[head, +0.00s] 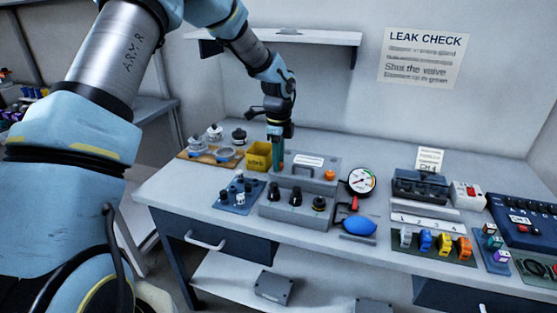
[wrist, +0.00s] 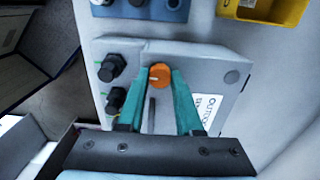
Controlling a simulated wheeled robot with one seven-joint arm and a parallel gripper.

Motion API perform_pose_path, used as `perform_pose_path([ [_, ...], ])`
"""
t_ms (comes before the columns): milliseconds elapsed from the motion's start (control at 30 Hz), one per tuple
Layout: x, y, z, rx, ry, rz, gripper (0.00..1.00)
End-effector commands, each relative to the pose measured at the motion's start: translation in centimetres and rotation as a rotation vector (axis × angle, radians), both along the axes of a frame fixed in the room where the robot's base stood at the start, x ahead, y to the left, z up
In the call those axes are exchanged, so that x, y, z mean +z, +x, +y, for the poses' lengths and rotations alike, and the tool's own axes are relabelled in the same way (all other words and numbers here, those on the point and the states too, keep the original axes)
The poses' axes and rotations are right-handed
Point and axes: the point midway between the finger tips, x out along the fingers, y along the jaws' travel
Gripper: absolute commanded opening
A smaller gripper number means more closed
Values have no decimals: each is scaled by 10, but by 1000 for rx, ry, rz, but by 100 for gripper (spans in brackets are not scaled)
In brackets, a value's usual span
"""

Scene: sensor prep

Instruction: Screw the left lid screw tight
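My gripper (wrist: 160,80) points down over the left end of a grey box (wrist: 212,62); it also shows in the head view (head: 276,166). Its two teal fingers stand on either side of the left lid screw (wrist: 160,75), an orange round knob with a pale line on top. They appear to touch its sides. The screw sits on the lid. In the head view the fingers hide it. A second orange knob (head: 330,175) is on the lid's right end; it is hidden in the wrist view. A white label (head: 309,160) lies between them.
A control block with black knobs (head: 295,197) stands in front of the box. A yellow bin (head: 257,155) is close behind-left, and a blue plate (head: 240,203) is at front left. A pressure gauge (head: 361,181) and blue bulb (head: 360,226) are to the right.

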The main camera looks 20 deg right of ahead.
Motion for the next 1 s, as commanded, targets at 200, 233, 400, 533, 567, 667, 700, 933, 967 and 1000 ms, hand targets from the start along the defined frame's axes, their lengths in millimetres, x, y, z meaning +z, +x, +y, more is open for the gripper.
perform_pose_path([
  [200, 0, 0, 0, 1, 0, 0, 60],
  [233, 0, 0, 0, 1, 0, 0, 63],
  [400, 0, 0, 0, 1, 0, 0, 64],
  [533, 2, 0, 0, 1, -1, -1, 64],
  [567, 3, 0, 0, 1, -1, -1, 64],
  [667, 13, 1, -1, 1, -3, -3, 64],
  [700, 19, 1, -1, 1, -3, -3, 64],
  [933, 65, 1, -1, 1, -3, -5, 64],
  [967, 71, 1, 0, 1, -3, -4, 64],
  [1000, 78, 1, 0, 2, -3, -4, 64],
])
